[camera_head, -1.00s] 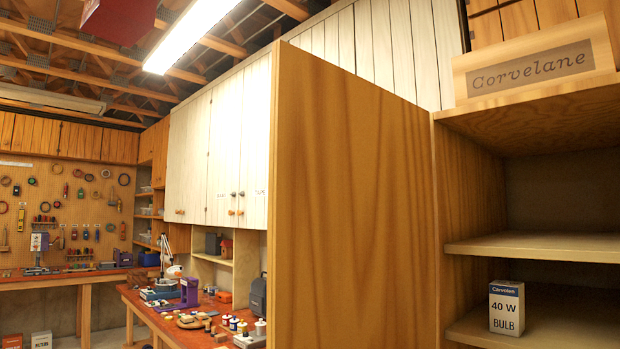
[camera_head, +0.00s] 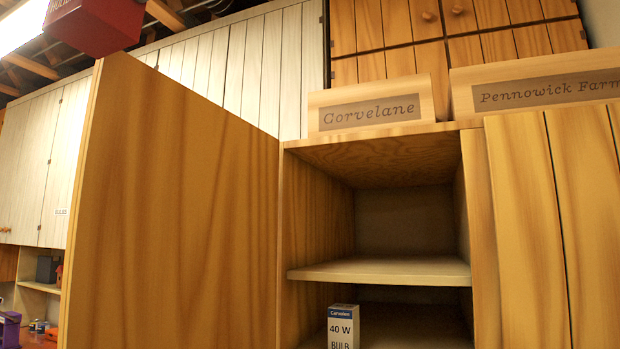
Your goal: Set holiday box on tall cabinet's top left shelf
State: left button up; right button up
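The red holiday box (camera_head: 95,25) shows at the upper left edge of the view, cut off by the frame, with partly readable lettering on its underside or side. What holds it is out of view. The tall cabinet (camera_head: 318,210) stands right of centre with its left wooden door (camera_head: 180,200) swung open. Its top left compartment is empty above a pale shelf board (camera_head: 380,271). On the shelf below stands a white and blue 40 W bulb box (camera_head: 343,328), cut off at the bottom. Neither of my grippers is in view.
A Corvelane sign (camera_head: 371,112) and a Pennowick Farm sign (camera_head: 540,95) sit on top of the cabinet. The right door (camera_head: 545,230) looks closed. White cupboards (camera_head: 240,75) and a workbench corner lie beyond the open door, which juts toward me.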

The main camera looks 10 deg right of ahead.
aim_at(380, 270)
jog(key=i+l, duration=0.15)
jog(key=l, duration=0.2)
jog(key=i+l, duration=0.15)
jog(key=l, duration=0.2)
jog(key=i+l, duration=0.15)
jog(key=l, duration=0.25)
jog(key=i+l, duration=0.15)
jog(key=l, duration=0.2)
jog(key=i+l, duration=0.1)
jog(key=l, duration=0.25)
